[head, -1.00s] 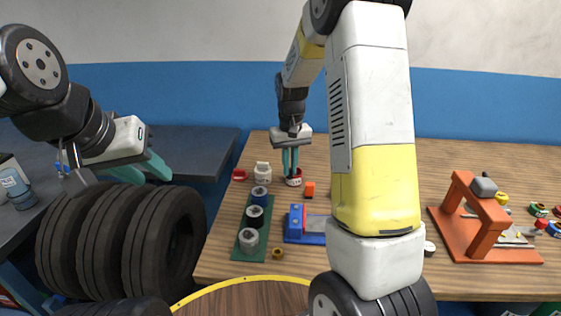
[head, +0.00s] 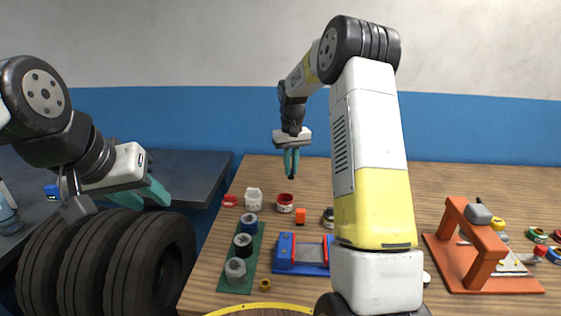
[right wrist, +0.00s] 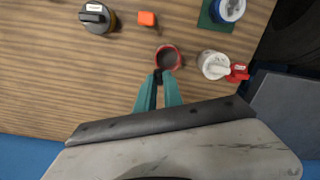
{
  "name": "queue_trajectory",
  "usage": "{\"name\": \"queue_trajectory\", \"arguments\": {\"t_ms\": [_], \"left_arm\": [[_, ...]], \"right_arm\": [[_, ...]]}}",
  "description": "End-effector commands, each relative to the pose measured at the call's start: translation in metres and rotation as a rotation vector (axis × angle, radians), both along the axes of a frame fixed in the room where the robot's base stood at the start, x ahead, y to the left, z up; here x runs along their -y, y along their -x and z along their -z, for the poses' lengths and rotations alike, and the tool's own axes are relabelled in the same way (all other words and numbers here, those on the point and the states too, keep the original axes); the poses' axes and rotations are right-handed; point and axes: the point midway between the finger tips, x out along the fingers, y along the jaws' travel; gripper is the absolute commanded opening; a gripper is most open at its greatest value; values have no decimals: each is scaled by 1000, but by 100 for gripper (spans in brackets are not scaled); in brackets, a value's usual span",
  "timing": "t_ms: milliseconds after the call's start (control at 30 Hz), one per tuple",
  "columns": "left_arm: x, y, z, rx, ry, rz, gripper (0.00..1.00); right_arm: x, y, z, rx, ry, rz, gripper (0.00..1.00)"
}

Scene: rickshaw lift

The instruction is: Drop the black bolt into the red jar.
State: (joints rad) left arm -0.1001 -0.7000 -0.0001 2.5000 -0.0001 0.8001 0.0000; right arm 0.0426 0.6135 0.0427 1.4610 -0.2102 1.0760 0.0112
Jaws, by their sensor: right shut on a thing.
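The red jar (head: 285,204) stands upright and open on the wooden table; its red rim and dark inside also show in the right wrist view (right wrist: 168,57). My right gripper (head: 291,175) hangs over the table with its teal fingers pointing down, above the jar. In the right wrist view it (right wrist: 158,80) is shut on the small black bolt (right wrist: 158,75) at its fingertips, which appear at the near side of the jar's rim. The bolt is mostly hidden between the fingers. My left gripper (head: 150,198) is open and empty over the black tires at the left.
An orange block (head: 300,216), a green rack (head: 240,262) with cylinders and a blue vise (head: 290,255) are nearer. An orange press (head: 470,245) stands right.

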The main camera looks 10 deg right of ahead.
Motion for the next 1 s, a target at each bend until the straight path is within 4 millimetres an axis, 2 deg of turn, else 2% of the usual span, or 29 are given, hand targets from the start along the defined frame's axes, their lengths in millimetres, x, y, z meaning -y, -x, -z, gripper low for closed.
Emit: {"name": "queue_trajectory", "arguments": {"t_ms": [100, 300, 633, 667, 767, 1000], "left_arm": [[0, 0, 0, 0, 0, 0, 36], [0, 0, 0, 0, 0, 0, 36], [0, 0, 0, 0, 0, 0, 36], [0, 0, 0, 0, 0, 0, 36], [0, 0, 0, 0, 0, 0, 36], [0, 0, 0, 0, 0, 0, 36]], "right_arm": [[0, 0, 15, -3, 0, 0, 0], [0, 0, 28, -1, 0, 0, 0], [0, 0, 31, 0, 0, 0, 0], [0, 0, 30, 0, 0, 0, 17], [0, 0, 30, 0, 0, 0, 37], [0, 0, 30, 0, 0, 0, 37]]}}
